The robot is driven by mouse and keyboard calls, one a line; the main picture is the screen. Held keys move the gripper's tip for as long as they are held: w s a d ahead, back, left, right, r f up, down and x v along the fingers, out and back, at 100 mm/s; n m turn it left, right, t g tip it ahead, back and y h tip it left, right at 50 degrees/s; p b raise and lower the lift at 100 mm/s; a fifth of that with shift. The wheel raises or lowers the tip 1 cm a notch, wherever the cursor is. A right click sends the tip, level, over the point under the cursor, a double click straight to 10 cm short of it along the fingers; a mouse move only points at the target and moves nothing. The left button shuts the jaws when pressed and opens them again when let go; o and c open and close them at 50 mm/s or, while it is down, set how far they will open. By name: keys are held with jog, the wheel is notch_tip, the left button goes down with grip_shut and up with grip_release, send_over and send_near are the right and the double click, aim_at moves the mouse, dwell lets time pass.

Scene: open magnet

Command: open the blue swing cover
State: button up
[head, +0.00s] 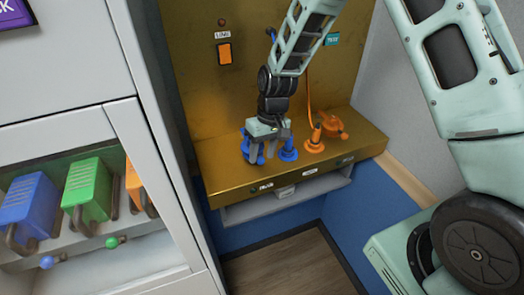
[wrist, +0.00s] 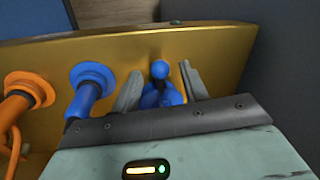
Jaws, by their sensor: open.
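The blue swing cover (wrist: 160,93) with a round knob sits on the brass ledge. In the wrist view it lies between the two grey fingers of my gripper (wrist: 159,76), with a finger on each side; I cannot tell whether they touch it. In the head view my gripper (head: 266,149) points down over the ledge and hides much of the blue cover (head: 251,147). My gripper is open. The cover's lower part is hidden behind the gripper body in the wrist view.
A blue plug (head: 288,151) stands close beside my gripper. An orange plug (head: 315,140) with a cord and an orange swing cover (head: 331,124) stand further right on the brass ledge (head: 368,141). A cabinet with blue, green and orange padlock-like blocks (head: 88,183) is at left.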

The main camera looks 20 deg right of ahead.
jog(key=shift+a+f, duration=0.15)
jog(key=shift+f, duration=0.45)
grip_shut()
jog(key=shift+a, duration=0.15)
jog(key=shift+a+m+b, duration=0.3)
jog(key=shift+a+m, duration=0.4)
jog(key=shift+a, duration=0.2)
jog(key=w+a+m, duration=0.1)
jog(key=a+m, duration=0.1)
jog(key=w+a+m+t, duration=0.1)
jog(key=a+m, duration=0.1)
jog(key=a, duration=0.1)
jog(key=w+a+m, duration=0.1)
jog(key=a+m, duration=0.1)
jog(key=a, duration=0.1)
jog(key=shift+w+r+m+t, duration=0.1)
jog(key=shift+m+t, duration=0.2)
jog(key=shift+w+a+m+h+p, duration=0.3)
jog(key=shift+w+a+m+p, duration=0.2)
jog(key=shift+w+a+m, duration=0.5)
jog(key=shift+w+d, duration=0.1)
